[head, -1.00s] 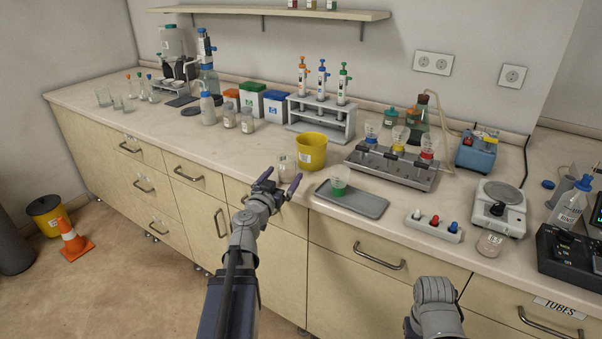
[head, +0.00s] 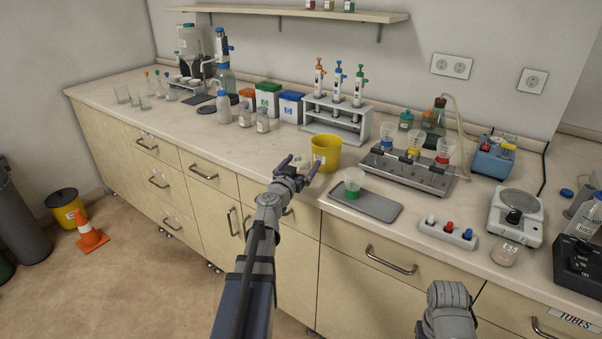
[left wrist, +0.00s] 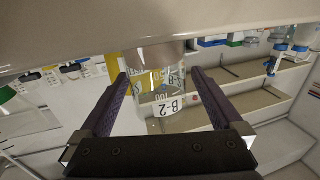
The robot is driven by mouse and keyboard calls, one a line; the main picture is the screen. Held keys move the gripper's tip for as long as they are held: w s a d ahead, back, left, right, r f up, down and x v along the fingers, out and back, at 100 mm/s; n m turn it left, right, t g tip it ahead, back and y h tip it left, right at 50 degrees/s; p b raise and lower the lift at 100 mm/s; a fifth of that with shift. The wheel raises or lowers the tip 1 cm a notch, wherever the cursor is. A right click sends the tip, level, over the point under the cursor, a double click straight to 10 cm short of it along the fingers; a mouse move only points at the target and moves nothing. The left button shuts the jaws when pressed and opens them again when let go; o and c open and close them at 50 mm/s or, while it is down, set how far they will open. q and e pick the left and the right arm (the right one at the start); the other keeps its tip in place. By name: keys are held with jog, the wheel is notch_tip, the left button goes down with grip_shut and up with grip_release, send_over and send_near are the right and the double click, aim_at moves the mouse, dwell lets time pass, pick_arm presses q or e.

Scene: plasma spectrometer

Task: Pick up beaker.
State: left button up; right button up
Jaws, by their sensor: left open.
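The beaker is clear glass with a white B-2 label (left wrist: 160,88). In the head view it stands near the counter's front edge (head: 299,161), just left of the yellow bucket, partly hidden by my fingers. My left gripper (head: 302,162) is open at the front edge, its purple fingers reaching toward the beaker. In the left wrist view the beaker shows between the two spread fingers (left wrist: 160,76), with gaps on both sides. Of my right arm only a grey link shows at the bottom of the head view; its fingers are not visible.
The yellow bucket (head: 326,155) stands close to the right of the beaker. A grey tray (head: 380,208) with a green-liquid beaker (head: 353,184) lies further right. Jars (head: 262,124) stand behind to the left. The counter left of the beaker is clear.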

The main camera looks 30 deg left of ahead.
pick_arm(q)
jog(key=shift+w+a, duration=0.1)
jog(key=shift+w, duration=0.85)
jog(key=c, duration=1.4)
jog(key=shift+c, duration=0.2)
jog(key=shift+s+r, duration=0.1)
